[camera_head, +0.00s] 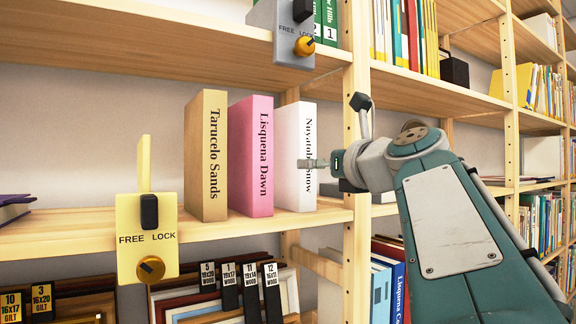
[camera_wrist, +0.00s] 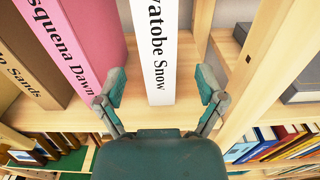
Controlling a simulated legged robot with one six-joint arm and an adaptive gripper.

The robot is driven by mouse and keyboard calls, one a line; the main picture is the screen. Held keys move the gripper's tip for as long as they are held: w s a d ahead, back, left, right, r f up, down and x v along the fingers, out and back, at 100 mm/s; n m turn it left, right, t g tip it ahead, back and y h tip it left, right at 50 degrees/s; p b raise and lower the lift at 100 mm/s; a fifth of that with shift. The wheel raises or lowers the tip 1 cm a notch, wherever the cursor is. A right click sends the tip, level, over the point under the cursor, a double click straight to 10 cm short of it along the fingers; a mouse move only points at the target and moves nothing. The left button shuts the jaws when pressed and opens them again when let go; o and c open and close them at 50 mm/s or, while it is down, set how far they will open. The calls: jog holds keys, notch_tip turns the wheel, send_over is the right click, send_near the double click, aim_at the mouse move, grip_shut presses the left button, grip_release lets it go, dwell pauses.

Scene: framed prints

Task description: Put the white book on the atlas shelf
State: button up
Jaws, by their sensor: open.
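The white book (camera_head: 295,155), its spine lettered with a name ending in "Snow", stands upright on the middle shelf (camera_head: 250,226) at the right end of a row of three. It also shows in the wrist view (camera_wrist: 158,50), spine towards me. My gripper (camera_head: 312,163) is open at its spine. In the wrist view my gripper (camera_wrist: 160,88) has one finger on each side of the spine, the left one overlapping the pink book. I cannot tell whether the fingers reach past the spine or touch it. No label in view marks an atlas shelf.
The pink book (camera_head: 250,155) and tan book (camera_head: 207,155) stand left of the white one. A wooden upright (camera_head: 357,130) is close on the right. A yellow FREE/LOCK holder (camera_head: 147,240) hangs at the shelf's front; a grey one (camera_head: 283,40) is above. Framed prints sit below.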

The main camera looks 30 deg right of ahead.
jog(key=s, duration=0.3)
jog(key=s+a, duration=0.1)
jog(key=s, duration=0.1)
jog(key=shift+s, duration=0.25)
jog(key=shift+d, duration=0.2)
jog(key=shift+w, duration=0.1)
